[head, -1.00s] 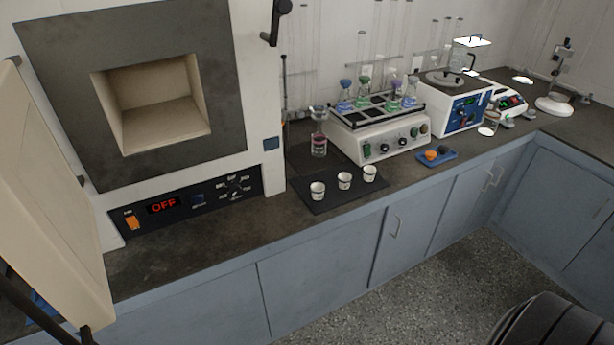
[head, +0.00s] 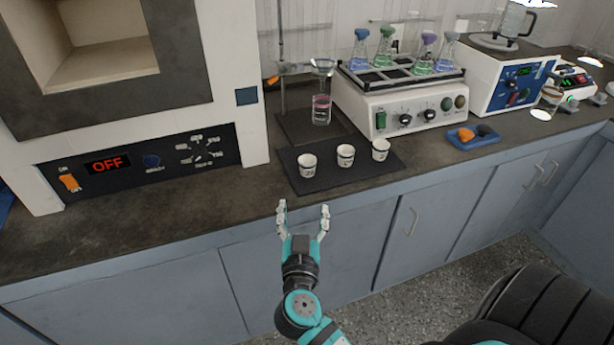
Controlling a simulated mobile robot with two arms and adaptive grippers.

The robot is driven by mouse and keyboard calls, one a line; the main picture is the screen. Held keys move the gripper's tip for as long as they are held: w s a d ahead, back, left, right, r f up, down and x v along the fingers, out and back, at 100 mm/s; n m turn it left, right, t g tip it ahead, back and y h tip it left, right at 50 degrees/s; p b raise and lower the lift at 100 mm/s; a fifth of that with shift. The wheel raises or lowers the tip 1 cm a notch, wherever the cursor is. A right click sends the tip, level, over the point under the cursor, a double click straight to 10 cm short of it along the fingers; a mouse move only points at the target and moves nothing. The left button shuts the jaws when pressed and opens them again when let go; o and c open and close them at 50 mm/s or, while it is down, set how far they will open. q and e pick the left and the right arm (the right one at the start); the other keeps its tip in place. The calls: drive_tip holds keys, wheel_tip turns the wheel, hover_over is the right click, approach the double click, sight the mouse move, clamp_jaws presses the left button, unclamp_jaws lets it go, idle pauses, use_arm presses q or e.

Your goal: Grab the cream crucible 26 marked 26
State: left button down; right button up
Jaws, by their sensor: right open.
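Three small cream crucibles with dark rims stand upright in a row on a dark mat (head: 330,182): a left one (head: 307,166), a middle one (head: 345,156) and a right one (head: 380,150). Each has a dark mark on its front, too small to read surely, so I cannot tell which is 26. My right gripper (head: 303,208) is open and empty, its fingers pointing toward the counter. In the picture it is just below the left crucible, in front of the counter edge and apart from the crucibles. My left gripper is not in view.
A furnace (head: 232,60) with an OFF display stands open at left. A blue tray (head: 485,141) lies at right. The counter front left of the mat is clear.

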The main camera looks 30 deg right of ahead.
drive_tip(key=p, duration=0.3)
approach(307, 166)
drive_tip(key=x, duration=0.4)
drive_tip(key=shift+w+r, duration=0.15)
drive_tip(key=shift+w+d, duration=0.4)
drive_tip(key=shift+w, duration=0.05)
drive_tip(key=p+x, duration=0.1)
drive_tip(key=x, duration=0.4)
drive_tip(key=shift+w+d, duration=0.25)
drive_tip(key=shift+c, duration=0.4)
drive_tip(key=c, duration=1.1)
drive_tip(key=shift+c, duration=0.5)
